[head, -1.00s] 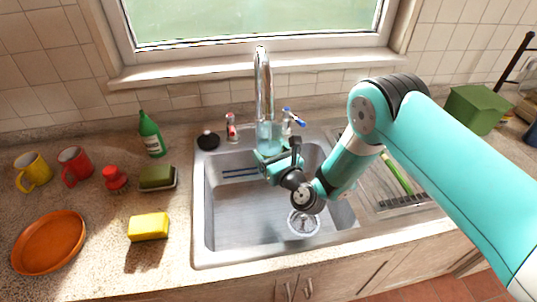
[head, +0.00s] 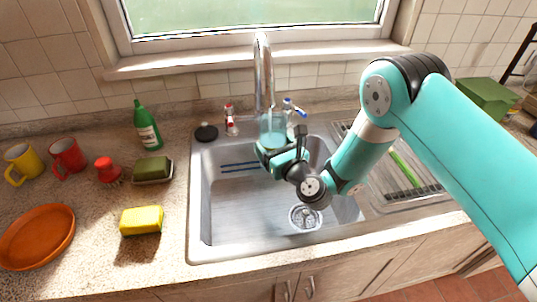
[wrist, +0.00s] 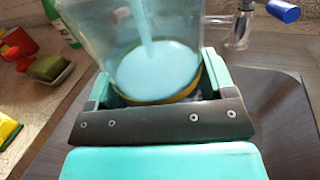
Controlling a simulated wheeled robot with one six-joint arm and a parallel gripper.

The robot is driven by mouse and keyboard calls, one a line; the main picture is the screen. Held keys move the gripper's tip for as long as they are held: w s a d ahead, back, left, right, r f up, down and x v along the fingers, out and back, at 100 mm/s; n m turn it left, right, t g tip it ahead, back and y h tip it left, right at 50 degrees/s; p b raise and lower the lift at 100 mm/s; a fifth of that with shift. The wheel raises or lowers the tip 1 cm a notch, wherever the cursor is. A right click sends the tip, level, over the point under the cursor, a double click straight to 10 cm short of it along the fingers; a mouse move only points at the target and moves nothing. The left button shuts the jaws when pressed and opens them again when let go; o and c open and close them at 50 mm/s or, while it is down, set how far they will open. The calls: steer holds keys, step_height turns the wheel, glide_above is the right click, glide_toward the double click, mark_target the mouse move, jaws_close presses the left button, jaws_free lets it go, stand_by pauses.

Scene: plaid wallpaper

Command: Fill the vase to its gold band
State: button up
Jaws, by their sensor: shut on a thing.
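The clear glass vase (head: 273,126) stands upright under the tap's spout (head: 264,75), above the back of the sink. My gripper (head: 270,150) is shut on it. In the wrist view, a pale stream runs down inside the vase (wrist: 105,40) onto a light blue water surface (wrist: 157,72). The gold band (wrist: 178,97) shows as a curve along the near and right edge of that surface. The water looks close to the band; I cannot tell exactly whether it is level with it. The gripper hides the vase's lower part.
A blue-handled tap valve (head: 295,108) is right of the spout and a red-handled one (head: 231,118) left. The steel sink (head: 235,215) is open below.

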steer(key=shift+s+d+f+b, duration=0.1)
steer(key=shift+s+d+b, duration=0.3)
steer(key=shift+b, duration=1.2)
steer(key=shift+s+d+f+b, duration=0.15)
steer(key=shift+d+b, duration=0.35)
steer(key=shift+b, duration=1.05)
steer(key=s+d+b, duration=0.1)
steer(key=d+b, duration=0.1)
steer(key=b, duration=0.2)
steer(key=s+d+b, duration=0.2)
steer(key=b, duration=0.2)
steer(key=shift+s+r+b, duration=0.2)
steer(key=shift+r+b, duration=0.2)
